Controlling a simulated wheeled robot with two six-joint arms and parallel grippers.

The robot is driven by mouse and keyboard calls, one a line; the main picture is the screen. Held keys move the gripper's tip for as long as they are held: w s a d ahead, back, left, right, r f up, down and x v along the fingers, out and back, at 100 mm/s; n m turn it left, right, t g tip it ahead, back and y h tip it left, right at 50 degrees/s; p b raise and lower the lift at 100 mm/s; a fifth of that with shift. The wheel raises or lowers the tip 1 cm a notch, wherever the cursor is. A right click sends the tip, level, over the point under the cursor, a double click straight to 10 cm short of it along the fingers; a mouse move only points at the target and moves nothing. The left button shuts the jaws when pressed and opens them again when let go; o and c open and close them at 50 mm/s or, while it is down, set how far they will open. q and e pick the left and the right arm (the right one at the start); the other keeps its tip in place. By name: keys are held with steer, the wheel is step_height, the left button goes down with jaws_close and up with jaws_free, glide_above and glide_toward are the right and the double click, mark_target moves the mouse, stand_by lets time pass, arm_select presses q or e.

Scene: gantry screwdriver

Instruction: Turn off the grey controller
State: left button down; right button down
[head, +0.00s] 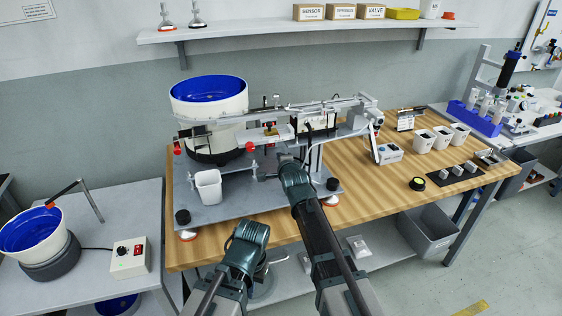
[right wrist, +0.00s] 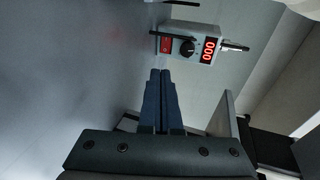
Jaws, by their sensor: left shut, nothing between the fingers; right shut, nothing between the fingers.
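The grey controller (right wrist: 190,46) shows in the right wrist view, just beyond my fingertips. It has a red switch (right wrist: 166,44), a black knob (right wrist: 187,48) and a lit red display (right wrist: 208,51) reading 000. My right gripper (right wrist: 161,73) is shut and empty, its fingers pointing at the controller with a gap between. In the head view I cannot make out this controller; my right arm covers part of the plate. My left gripper (head: 250,248) is low in front of the wooden table, shut and empty; its fingertips are hard to see.
A white controller box (head: 130,258) with a red switch stands on the side table at left, by a blue-lined bowl (head: 32,232). A larger bowl feeder (head: 209,98), a white cup (head: 208,186) and gantry rails (head: 325,104) crowd the metal plate (head: 230,208).

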steer(key=b, duration=0.2)
glide_toward(274, 144)
steer(key=w+f, duration=0.2)
steer(key=w, duration=0.1)
steer(key=shift+a+f, duration=0.25)
steer(key=shift+a, duration=0.05)
steer(key=shift+w+a+r, duration=0.1)
steer(key=shift+w+r, duration=0.05)
steer(key=shift+w, duration=0.45)
steer(key=shift+w+a+r, duration=0.1)
steer(key=shift+w, duration=0.85)
steer(key=shift+w, duration=0.1)
